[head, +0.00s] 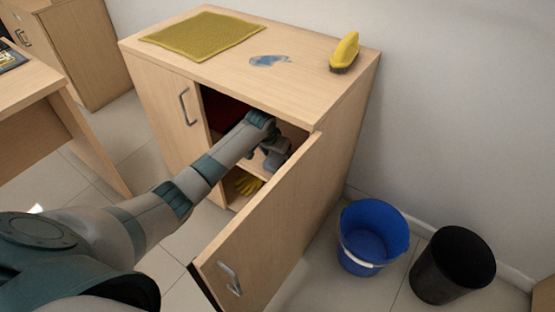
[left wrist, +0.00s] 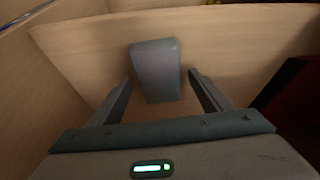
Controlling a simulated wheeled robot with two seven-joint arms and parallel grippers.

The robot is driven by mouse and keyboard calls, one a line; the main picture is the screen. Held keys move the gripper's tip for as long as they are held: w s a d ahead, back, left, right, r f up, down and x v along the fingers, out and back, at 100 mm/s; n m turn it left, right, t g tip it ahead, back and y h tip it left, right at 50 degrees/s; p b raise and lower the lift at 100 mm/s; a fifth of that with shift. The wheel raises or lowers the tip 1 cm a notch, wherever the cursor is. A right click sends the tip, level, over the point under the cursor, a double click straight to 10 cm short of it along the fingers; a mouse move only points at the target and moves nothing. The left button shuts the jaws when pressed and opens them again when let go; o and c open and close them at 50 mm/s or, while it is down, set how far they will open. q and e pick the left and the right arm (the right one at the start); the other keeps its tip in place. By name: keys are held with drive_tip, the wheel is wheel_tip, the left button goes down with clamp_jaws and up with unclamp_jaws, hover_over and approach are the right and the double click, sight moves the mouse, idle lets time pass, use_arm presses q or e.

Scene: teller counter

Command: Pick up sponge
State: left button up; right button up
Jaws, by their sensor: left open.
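A grey-blue block, which looks like the sponge (left wrist: 156,65), rests on a wooden shelf (left wrist: 230,45) in the left wrist view. My left gripper (left wrist: 160,78) is open, with one finger on each side of the block's near part. I cannot tell whether the fingers touch it. In the head view, my left arm reaches through the open doorway of the wooden cabinet (head: 335,92), and the gripper (head: 270,150) is inside, partly hidden by the open door (head: 275,215). The sponge is hard to make out there. My right gripper is not in view.
The open door stands close to the right of my arm. Yellow gloves (head: 247,183) lie low in the cabinet. On top are a yellow-green cloth (head: 200,35), a blue patch (head: 268,61) and a yellow brush (head: 346,50). A blue bucket (head: 372,232) and black bin (head: 452,265) stand right.

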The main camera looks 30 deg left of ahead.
use_arm(q)
drive_tip(key=shift+f, duration=0.1)
drive_tip(key=c, duration=1.1)
